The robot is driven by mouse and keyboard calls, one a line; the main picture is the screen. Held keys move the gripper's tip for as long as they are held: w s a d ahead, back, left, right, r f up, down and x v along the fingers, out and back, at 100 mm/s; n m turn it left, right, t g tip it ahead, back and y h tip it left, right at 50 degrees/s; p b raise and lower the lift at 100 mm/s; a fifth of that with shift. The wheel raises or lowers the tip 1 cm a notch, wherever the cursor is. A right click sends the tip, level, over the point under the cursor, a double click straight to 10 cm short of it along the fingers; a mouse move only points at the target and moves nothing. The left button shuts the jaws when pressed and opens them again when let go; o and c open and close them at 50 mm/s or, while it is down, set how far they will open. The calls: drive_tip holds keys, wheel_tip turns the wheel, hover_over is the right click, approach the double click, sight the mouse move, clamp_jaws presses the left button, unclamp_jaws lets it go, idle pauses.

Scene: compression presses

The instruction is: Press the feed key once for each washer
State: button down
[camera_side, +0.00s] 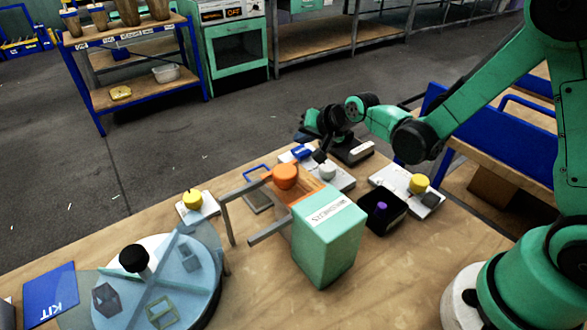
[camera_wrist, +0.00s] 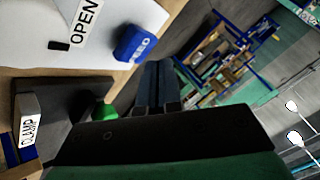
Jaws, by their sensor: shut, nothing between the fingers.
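The blue feed key (camera_wrist: 136,43) is marked FEED and stands on a white plate (camera_wrist: 50,30) in the wrist view. In the side view a blue key (camera_side: 301,151) shows on a pale base at the table's far edge. My gripper (camera_wrist: 157,68) is shut and empty, with its fingertips beside the feed key in the wrist view and no clear contact. In the side view my gripper (camera_side: 319,156) is close to the blue key, small and dark. I cannot make out any washers for certain.
A green labelled box (camera_side: 329,235) and orange knob (camera_side: 285,175) stand mid-table. A divided blue-white turntable (camera_side: 170,275) is at left. A black tray (camera_side: 383,222) holds a purple piece. An OPEN label (camera_wrist: 84,22), CLAMP label (camera_wrist: 28,138) and green button (camera_wrist: 104,112) are near my gripper.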

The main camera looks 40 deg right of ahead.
sight(304, 152)
idle(0.7)
drive_tip(key=shift+f, duration=0.45)
drive_tip(key=shift+f, duration=0.5)
idle(0.5)
drive_tip(key=shift+r, duration=0.95)
drive_tip(key=shift+r, duration=2.5)
idle(0.7)
